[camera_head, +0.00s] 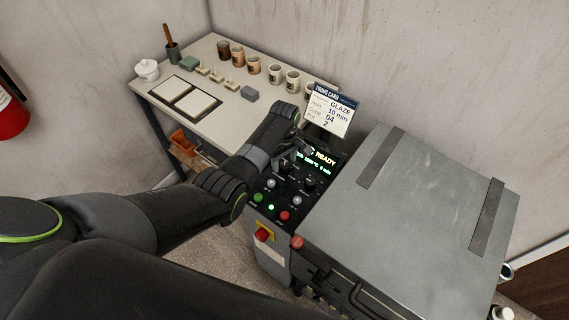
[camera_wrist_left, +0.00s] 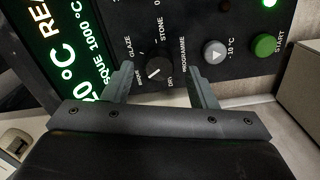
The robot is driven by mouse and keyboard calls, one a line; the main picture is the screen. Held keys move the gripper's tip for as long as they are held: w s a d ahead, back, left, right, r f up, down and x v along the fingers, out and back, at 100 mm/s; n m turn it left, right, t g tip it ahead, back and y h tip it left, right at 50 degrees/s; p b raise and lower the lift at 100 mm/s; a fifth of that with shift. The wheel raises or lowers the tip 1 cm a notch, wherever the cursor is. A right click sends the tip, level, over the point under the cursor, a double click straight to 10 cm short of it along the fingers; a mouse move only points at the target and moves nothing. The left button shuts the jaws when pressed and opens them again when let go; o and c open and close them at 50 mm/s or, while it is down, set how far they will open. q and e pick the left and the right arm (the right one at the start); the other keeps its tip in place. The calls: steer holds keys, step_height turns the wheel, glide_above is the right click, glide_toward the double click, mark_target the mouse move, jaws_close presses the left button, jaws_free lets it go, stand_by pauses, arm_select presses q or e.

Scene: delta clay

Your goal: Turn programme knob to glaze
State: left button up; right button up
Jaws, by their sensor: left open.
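The programme knob (camera_wrist_left: 159,69) is a dark round knob with a white pointer mark, in the left wrist view. GLAZE, STONE and further programme words are printed around it, and its mark points towards the lower left, near the BISQUE side. My left gripper (camera_wrist_left: 160,74) is open, one finger on each side of the knob, with visible gaps. In the head view my left gripper (camera_head: 301,150) is over the control panel (camera_head: 295,199), and I cannot make out the knob clearly there. The display (camera_head: 321,160) reads READY; in the wrist view it shows BISQUE 1000 °C.
A grey -10 °C button (camera_wrist_left: 215,52) and a green START button (camera_wrist_left: 266,45) lie right of the knob. A firing card (camera_head: 331,111) reads GLAZE, 10 min. The kiln lid (camera_head: 418,200) is at right. A table (camera_head: 227,105) with mugs stands behind my arm.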

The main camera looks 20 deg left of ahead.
arm_select(q)
steer(key=shift+f, duration=1.15)
steer(key=c, duration=1)
steer(key=shift+o, duration=0.2)
steer(key=shift+m, duration=0.4)
steer(key=shift+m+p, duration=0.35)
steer(key=shift+m, duration=0.65)
steer(key=m, duration=0.2)
steer(key=shift+m+p, duration=0.3)
steer(key=shift+m, duration=0.1)
steer(key=m, duration=0.6)
steer(key=shift+p, duration=0.4)
